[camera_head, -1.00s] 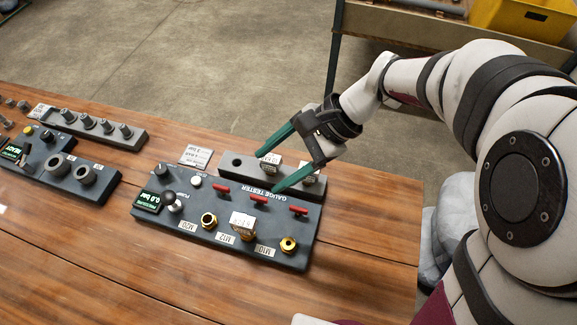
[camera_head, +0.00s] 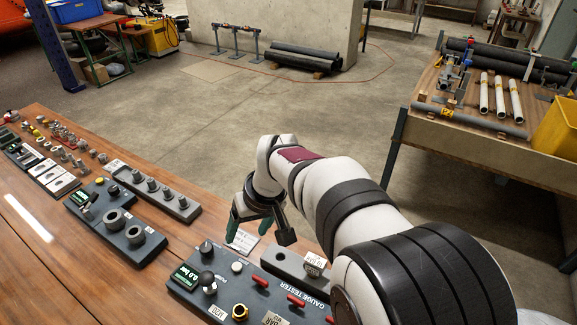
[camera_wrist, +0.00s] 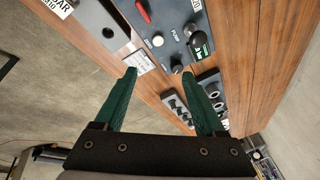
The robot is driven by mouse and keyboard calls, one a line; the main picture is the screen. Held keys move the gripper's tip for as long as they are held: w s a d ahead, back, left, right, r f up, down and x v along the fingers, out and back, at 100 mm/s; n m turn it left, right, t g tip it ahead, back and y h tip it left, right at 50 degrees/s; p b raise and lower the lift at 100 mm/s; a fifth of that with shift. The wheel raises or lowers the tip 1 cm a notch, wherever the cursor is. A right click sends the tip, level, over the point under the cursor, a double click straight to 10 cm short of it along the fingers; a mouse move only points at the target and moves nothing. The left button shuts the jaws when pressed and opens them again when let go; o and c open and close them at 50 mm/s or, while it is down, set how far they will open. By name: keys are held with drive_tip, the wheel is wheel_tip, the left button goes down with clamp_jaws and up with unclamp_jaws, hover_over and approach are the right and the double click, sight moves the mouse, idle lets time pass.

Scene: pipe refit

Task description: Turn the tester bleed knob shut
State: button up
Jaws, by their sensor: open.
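The gauge tester (camera_head: 262,289) is a dark box at the table's near edge, partly hidden by my arm. A small dark knob, likely the bleed knob (camera_head: 205,247), stands at its far left corner; it also shows in the wrist view (camera_wrist: 177,68). My gripper (camera_head: 258,232) is open and empty, pointing down beyond the tester and to the right of the knob. No marking of the knob's turn position is readable.
A white button (camera_head: 237,267), black-balled pump lever (camera_head: 207,278), red levers (camera_head: 260,281) and green display (camera_head: 185,274) crowd the tester. A white card (camera_head: 242,241) lies behind it. A grey block with pegs (camera_head: 152,187) stands left. Open floor lies beyond the table.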

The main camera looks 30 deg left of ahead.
sight(206, 247)
drive_tip(key=s+a+n, duration=0.2)
drive_tip(key=a+n, duration=0.3)
drive_tip(key=a, duration=0.3)
drive_tip(key=shift+t+y, duration=0.4)
drive_tip(key=shift+t, duration=0.1)
drive_tip(key=x, duration=1.5)
drive_tip(key=shift+s+d+f, duration=0.1)
drive_tip(key=shift+f, duration=0.3)
clamp_jaws()
